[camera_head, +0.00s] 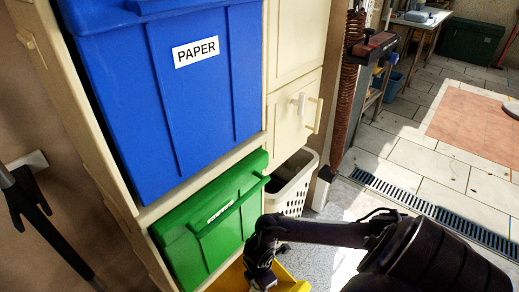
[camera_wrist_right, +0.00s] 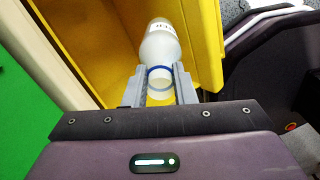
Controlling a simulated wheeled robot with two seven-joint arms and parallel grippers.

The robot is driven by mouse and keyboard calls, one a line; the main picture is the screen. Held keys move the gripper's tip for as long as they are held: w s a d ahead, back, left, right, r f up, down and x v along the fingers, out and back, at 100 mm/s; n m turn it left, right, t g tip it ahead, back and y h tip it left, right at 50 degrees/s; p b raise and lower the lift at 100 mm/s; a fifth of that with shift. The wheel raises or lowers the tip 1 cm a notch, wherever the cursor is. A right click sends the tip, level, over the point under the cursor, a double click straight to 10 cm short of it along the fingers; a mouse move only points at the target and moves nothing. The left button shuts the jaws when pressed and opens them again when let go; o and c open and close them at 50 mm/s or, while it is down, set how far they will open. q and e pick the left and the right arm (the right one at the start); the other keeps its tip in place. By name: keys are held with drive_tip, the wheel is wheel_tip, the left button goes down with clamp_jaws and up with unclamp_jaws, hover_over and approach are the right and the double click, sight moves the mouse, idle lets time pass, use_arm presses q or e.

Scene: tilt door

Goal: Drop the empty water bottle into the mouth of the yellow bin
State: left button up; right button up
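The yellow bin (camera_head: 232,280) shows only in part at the bottom of the head view, below the green bin. My right gripper (camera_head: 262,278) is over it. In the right wrist view, the yellow bin (camera_wrist_right: 98,45) lies beyond the fingers, with yellow surfaces on both sides of the bottle. The white, translucent water bottle (camera_wrist_right: 161,46) has a blue ring at its neck end. My right gripper (camera_wrist_right: 160,88) is shut on that neck end, and the bottle's body points away into the yellow area. Whether the bottle touches the bin cannot be told. My left gripper is not in view.
A green bin (camera_head: 215,220) sits in the cream cabinet under a blue bin (camera_head: 170,90) marked PAPER. A white perforated basket (camera_head: 290,185) stands right of the green bin. Tiled floor (camera_head: 430,160) is open at the right.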

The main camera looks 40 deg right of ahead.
drive_tip(key=o, duration=0.5)
drive_tip(key=shift+c, duration=0.2)
drive_tip(key=shift+r, duration=0.25)
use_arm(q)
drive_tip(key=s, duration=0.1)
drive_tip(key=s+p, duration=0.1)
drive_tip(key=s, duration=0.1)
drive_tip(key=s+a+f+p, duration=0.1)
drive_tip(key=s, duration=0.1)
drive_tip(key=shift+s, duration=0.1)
use_arm(e)
wheel_tip(320, 180, up, 7)
drive_tip(key=shift+r, duration=0.15)
